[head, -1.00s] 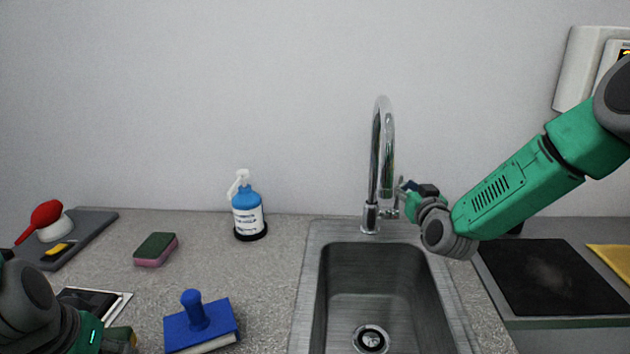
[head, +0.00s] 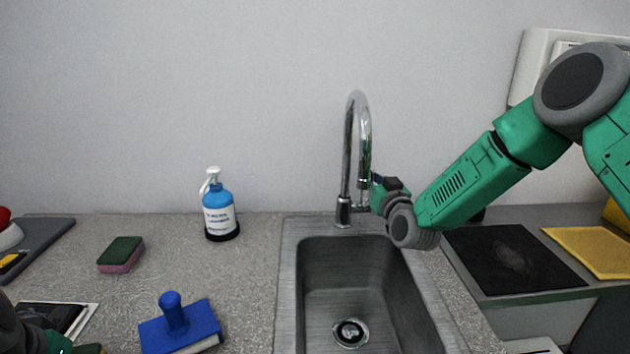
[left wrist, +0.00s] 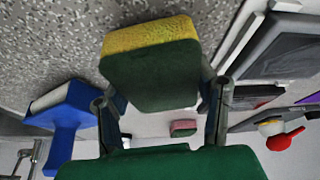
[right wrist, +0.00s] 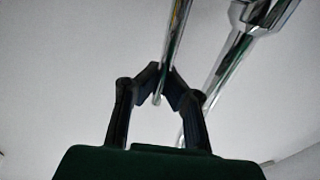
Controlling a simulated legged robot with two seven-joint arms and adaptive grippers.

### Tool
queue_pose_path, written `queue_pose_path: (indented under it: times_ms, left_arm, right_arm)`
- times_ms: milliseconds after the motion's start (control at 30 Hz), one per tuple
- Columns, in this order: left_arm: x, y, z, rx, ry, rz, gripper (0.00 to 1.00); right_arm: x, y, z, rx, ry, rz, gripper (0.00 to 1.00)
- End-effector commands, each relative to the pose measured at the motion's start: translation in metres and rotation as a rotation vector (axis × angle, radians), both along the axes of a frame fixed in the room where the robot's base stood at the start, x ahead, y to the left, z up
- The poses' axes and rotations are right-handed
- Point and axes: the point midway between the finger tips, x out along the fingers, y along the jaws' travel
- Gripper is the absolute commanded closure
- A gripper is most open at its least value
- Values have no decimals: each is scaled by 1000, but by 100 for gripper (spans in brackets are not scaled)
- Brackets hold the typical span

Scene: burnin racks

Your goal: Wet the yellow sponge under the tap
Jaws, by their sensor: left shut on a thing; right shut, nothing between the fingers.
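The yellow sponge (left wrist: 150,40) with a dark green scouring face (left wrist: 155,80) shows in the left wrist view. My left gripper (left wrist: 160,98) is shut on it above the counter. The chrome tap (head: 356,140) arches over the steel sink (head: 288,300), and I see no water. My right gripper (head: 373,190) is shut and empty beside the tap's base, at its handle (right wrist: 172,45). I cannot tell whether it touches the handle.
A pink and green sponge (head: 121,254), a blue soap bottle (head: 219,212) and a blue-handled block (head: 182,325) stand on the counter left of the sink. A black mat (head: 510,258) and a yellow cloth (head: 590,252) lie to the right. The basin is empty.

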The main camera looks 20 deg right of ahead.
Motion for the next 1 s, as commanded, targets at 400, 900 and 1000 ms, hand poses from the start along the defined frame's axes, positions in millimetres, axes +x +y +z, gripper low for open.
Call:
queue_pose_path:
  times_ms: [400,900,1000]
  left_arm:
    - [1,2,-10,-2,0,-1,69]
    - [1,1,-10,-1,0,-1,69]
    - [1,2,-11,-2,0,-1,69]
  right_arm:
    - [-4,5,1,-14,-48,2,100]
    - [-7,7,-1,-13,-47,8,70]
    - [-19,9,-2,-14,-46,9,70]
